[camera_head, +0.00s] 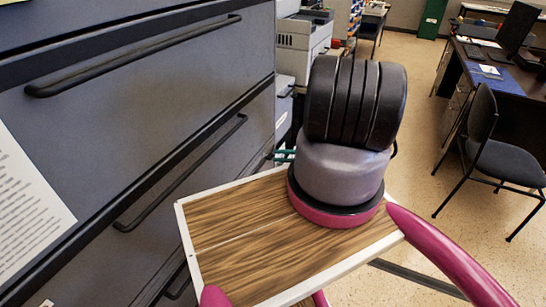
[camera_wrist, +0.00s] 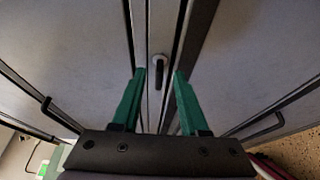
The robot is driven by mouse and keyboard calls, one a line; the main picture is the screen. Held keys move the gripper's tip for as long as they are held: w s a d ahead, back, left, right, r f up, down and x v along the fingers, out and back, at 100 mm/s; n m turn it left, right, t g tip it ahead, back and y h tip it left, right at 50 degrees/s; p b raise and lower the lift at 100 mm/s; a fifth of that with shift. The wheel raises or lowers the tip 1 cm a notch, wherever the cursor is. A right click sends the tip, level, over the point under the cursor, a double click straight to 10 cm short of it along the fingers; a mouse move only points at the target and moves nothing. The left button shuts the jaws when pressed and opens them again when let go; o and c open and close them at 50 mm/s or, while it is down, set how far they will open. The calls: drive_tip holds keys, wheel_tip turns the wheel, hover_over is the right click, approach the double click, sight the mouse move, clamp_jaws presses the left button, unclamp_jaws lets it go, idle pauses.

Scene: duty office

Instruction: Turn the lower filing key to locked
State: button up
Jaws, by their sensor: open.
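In the wrist view a small dark key (camera_wrist: 160,77) sits in a round lock on the narrow strip between two grey drawer fronts. Its bow points down the picture, in line with the strip. My gripper (camera_wrist: 159,75) has green fingers, open, one on each side of the key with a gap to both. I cannot tell how far the fingertips are from the lock face. In the head view the filing cabinet (camera_head: 120,120) fills the left, and a bit of the green fingers (camera_head: 284,156) shows behind my arm. The key is hidden there.
Black drawer handles (camera_head: 180,175) stick out from the cabinet front, and one shows beside my gripper in the wrist view (camera_wrist: 262,127). A printer (camera_head: 300,45) stands beyond the cabinet. A chair (camera_head: 490,150) and desk (camera_head: 510,85) are at the right, with open floor between.

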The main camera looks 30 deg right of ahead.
drive_tip(key=v, duration=0.7)
drive_tip(key=shift+d, duration=0.1)
